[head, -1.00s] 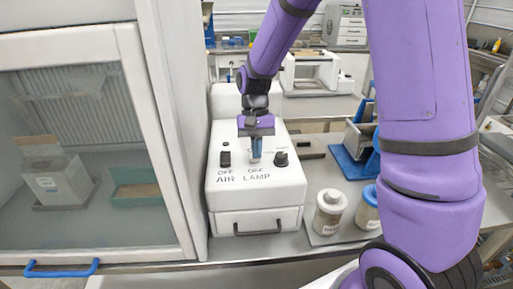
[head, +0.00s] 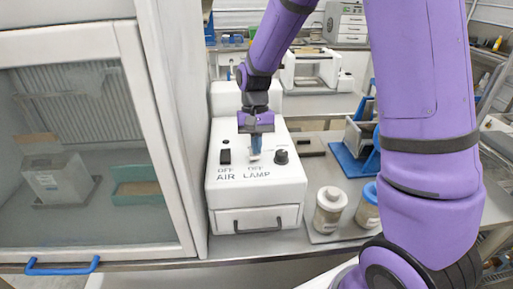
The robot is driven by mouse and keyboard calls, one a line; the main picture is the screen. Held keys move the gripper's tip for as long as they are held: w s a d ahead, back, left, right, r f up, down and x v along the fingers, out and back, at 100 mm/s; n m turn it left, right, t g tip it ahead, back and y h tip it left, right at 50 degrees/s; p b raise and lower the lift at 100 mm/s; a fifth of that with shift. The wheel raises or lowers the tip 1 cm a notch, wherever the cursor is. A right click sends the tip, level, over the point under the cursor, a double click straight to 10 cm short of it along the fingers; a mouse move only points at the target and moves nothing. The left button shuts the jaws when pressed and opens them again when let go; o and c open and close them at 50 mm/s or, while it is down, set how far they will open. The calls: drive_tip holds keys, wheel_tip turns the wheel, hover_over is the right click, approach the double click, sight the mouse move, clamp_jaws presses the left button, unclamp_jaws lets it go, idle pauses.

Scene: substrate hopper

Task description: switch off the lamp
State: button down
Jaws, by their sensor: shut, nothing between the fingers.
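A white control box (head: 256,197) stands on the bench beside the glass-fronted cabinet. Its sloped top bears the labels OFF, AIR and LAMP. My gripper (head: 255,155) is shut and empty, pointing down over the LAMP position. Its fingertips are at or very near the panel there, and they hide most of the lamp switch. I cannot tell whether they touch it, nor which way that switch is set. A black knob (head: 281,157) is just to the right of the fingers.
A cabinet with a glass door (head: 90,140) and a blue handle (head: 62,267) stands close on the left. Two jars, one white-lidded (head: 329,210) and one blue-lidded (head: 368,207), stand to the right. A blue stand (head: 354,160) is behind them. My arm spans the right side.

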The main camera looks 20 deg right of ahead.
drive_tip(key=w+v, duration=0.1)
drive_tip(key=v, duration=1.3)
drive_tip(key=shift+f, duration=0.15)
drive_tip(key=shift+s+d, duration=0.1)
drive_tip(key=shift+d, duration=0.05)
drive_tip(key=shift+s+g, duration=0.4)
drive_tip(key=shift+s, duration=0.15)
drive_tip(key=x, duration=1.4)
drive_tip(key=shift+a, duration=0.2)
